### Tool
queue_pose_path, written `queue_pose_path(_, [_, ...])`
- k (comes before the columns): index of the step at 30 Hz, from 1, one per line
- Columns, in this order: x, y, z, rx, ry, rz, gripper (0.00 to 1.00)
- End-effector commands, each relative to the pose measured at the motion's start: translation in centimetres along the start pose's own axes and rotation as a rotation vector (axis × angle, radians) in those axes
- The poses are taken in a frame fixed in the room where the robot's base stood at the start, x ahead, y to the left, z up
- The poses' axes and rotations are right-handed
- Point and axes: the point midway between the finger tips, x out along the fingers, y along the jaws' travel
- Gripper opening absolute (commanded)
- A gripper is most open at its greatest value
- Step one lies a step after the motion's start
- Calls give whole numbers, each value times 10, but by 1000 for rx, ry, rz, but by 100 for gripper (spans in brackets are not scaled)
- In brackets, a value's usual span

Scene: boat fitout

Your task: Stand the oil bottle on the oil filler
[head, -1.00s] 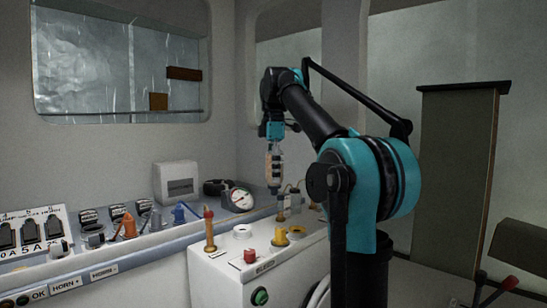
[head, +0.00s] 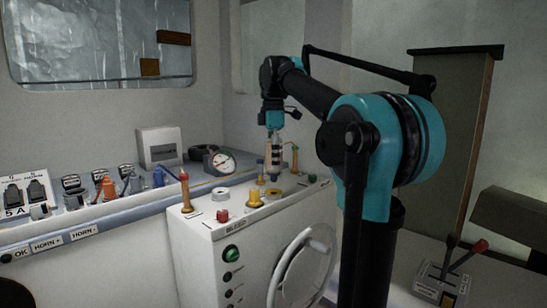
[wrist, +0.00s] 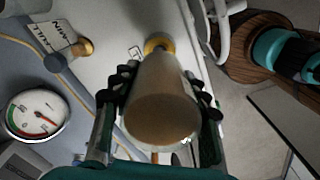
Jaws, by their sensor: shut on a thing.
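My gripper (head: 274,148) is shut on the oil bottle (head: 275,166), a pale amber-brown bottle held upright in line with the fingers above the white engine box. In the wrist view the bottle (wrist: 160,105) shows its broad, brownish end toward the camera between the two black fingers (wrist: 160,100). Its narrower end points away, toward a yellow ring (wrist: 158,44); whether they touch is hidden. In the head view a yellow fitting (head: 254,199) stands on the box top, and a small brass-coloured one (head: 273,192) is beneath the bottle. I cannot tell which is the oil filler.
A red-topped post (head: 185,190), a white ring (head: 220,194) and a red knob (head: 223,215) stand on the box top. A round gauge (head: 221,161) is behind. A white handwheel (head: 303,265) is on the front. A lever unit (head: 445,280) is at right.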

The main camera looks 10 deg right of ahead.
Motion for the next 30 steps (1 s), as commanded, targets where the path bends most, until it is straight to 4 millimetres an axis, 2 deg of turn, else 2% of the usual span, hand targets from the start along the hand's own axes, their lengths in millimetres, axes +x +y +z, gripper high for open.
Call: queue_pose_path(30, [37, 0, 0, 0, 0, 0, 6])
